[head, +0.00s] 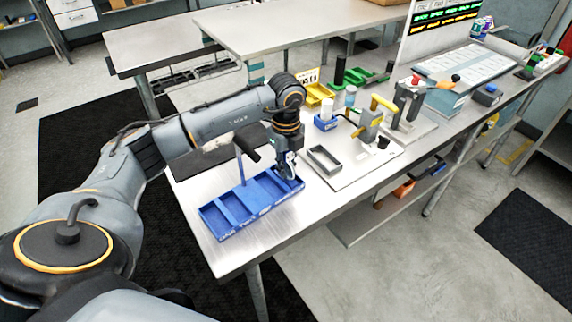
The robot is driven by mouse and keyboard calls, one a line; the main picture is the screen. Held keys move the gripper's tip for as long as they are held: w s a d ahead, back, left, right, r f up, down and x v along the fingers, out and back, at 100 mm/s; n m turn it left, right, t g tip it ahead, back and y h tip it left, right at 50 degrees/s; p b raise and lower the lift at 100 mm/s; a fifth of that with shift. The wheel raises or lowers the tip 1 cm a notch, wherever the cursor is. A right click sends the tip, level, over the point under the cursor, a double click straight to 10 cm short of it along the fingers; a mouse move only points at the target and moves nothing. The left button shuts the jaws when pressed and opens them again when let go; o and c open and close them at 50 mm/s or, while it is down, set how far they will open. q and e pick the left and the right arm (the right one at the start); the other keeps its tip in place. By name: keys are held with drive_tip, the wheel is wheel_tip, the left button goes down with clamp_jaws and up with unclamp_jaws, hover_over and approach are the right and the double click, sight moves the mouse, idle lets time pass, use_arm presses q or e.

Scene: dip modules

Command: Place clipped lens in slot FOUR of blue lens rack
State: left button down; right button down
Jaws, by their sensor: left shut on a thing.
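The blue lens rack (229,228) lies on the near left part of the metal table, with several open slots in a row and pale lettering on its front wall. My left gripper (288,174) points down at the right end of the rack, with its fingertips at or just inside the end slot. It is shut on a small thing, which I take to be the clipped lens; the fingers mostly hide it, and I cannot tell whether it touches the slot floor. My right gripper is not in view.
A thin post with a black bar (247,148) rises behind the rack. A grey open tray (323,160) lies on a pale board just right of the gripper. Yellow bins (318,93) and several tools stand farther right.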

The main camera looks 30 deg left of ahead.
use_arm(q)
drive_tip(key=shift+f, duration=0.15)
drive_tip(key=c, duration=1.4)
unclamp_jaws()
wheel_tip(320, 180, up, 12)
drive_tip(key=shift+r+b, duration=0.2)
drive_tip(key=shift+b, duration=1.05)
